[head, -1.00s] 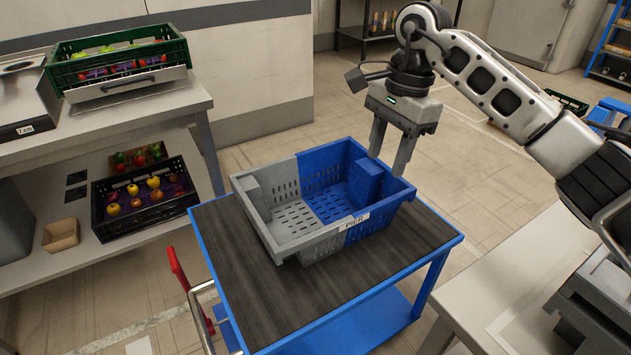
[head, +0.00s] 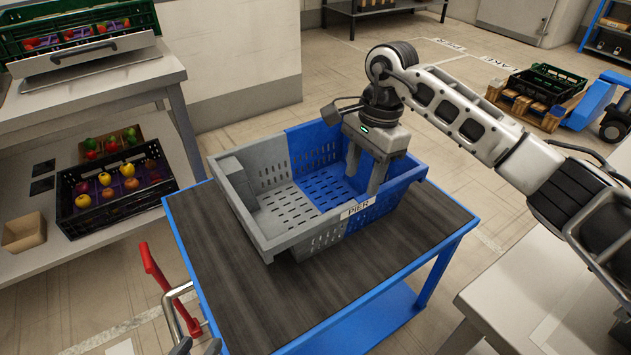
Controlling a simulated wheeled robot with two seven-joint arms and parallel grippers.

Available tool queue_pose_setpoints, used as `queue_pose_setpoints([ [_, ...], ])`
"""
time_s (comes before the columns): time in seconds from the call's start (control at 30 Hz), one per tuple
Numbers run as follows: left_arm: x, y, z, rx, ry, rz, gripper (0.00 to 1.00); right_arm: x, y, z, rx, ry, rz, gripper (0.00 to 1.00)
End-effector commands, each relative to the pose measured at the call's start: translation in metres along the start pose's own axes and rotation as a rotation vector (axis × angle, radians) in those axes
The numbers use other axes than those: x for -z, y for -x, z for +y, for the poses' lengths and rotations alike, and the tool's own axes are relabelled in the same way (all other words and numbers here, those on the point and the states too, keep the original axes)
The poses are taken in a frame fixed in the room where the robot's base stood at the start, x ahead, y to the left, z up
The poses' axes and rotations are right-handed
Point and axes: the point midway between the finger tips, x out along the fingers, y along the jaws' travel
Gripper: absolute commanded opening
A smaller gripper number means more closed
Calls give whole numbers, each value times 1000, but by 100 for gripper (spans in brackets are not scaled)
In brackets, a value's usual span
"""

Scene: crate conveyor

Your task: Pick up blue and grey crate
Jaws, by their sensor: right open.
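The blue and grey crate (head: 250,222) sits upright on a cart's dark top. Its left half is grey, its right half is blue, and it looks empty. My right gripper (head: 364,178) points down at the crate's blue end. Its fingers are apart and overlap the blue end in the picture; I cannot tell whether they straddle a wall or touch it. The gripper hides part of that end.
The blue cart (head: 440,228) has bare top in front of the crate and a red handle (head: 160,285) at left. Shelving at left holds a black fruit crate (head: 75,220) and a green crate (head: 40,48). A pale table (head: 500,285) stands at right.

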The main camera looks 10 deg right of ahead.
Motion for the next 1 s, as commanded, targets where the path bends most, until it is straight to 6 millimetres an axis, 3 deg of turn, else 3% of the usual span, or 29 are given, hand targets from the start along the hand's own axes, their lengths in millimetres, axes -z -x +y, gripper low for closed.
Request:
queue_pose_setpoints([
  [0.1, 0, 0, 0, 0, 0, 0, 36, 0, -17, 0, -1, 0, -1, 45],
  [0.33, 0, 0, 0, 0, 0, 0, 36, 1, -33, -1, -1, -1, -1, 45],
  [0.6, 1, 1, 0, 0, 1, 0, 36, 3, -72, -3, 0, 0, -2, 45],
  [0.9, 0, 0, 0, 0, 1, -3, 36, 4, -77, -4, 1, 0, 1, 45],
  [0.93, -1, 0, 0, 0, 1, -4, 36, 4, -77, -4, 1, 0, 1, 42],
  [1.0, -1, 0, 0, 0, 1, -4, 36, 4, -77, -4, 1, 0, 1, 22],
])
